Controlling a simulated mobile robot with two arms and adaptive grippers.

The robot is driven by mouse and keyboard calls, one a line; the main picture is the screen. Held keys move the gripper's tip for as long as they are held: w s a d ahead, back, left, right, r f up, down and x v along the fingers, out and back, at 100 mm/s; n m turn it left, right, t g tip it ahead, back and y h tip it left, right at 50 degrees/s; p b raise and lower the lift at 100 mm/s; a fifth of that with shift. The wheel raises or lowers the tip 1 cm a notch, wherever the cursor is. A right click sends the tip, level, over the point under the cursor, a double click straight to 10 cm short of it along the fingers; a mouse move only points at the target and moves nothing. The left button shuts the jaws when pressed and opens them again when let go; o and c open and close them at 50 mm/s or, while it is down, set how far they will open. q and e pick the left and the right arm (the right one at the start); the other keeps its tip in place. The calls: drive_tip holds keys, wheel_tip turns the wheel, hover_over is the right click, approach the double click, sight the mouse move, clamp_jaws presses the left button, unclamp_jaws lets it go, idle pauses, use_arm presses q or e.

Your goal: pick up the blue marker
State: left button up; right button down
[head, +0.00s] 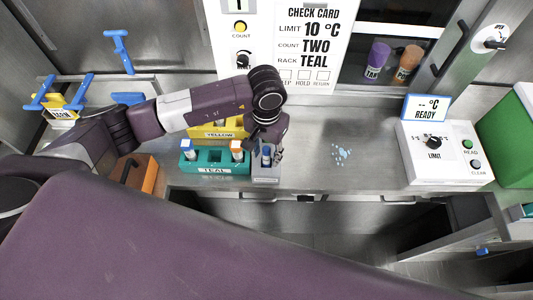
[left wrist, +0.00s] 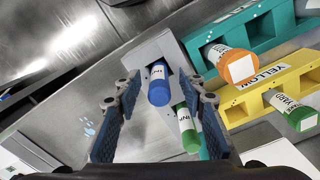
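The blue marker (left wrist: 158,84), with a blue cap and a white label, stands in a small grey holder (left wrist: 150,50) in the left wrist view. In the head view the blue marker (head: 266,155) shows partly behind my left gripper (head: 273,150), in the grey holder beside the teal rack. My left gripper (left wrist: 160,95) is open. Its two fingers are on either side of the blue marker in the picture, with a gap to each; whether they reach its height is hard to tell. My right gripper is not in view.
A green-capped marker (left wrist: 187,128) is close beside the blue one. The teal rack (head: 214,169) and the yellow rack (head: 205,134) adjoin on the left. Small pale-blue bits (head: 341,152) lie on the bench to the right, otherwise clear up to the white control box (head: 443,160).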

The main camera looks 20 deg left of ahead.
use_arm(q)
drive_tip(key=shift+f, duration=0.7)
clamp_jaws()
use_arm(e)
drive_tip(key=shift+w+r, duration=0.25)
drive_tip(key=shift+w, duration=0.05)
use_arm(q)
drive_tip(key=shift+r, duration=0.15)
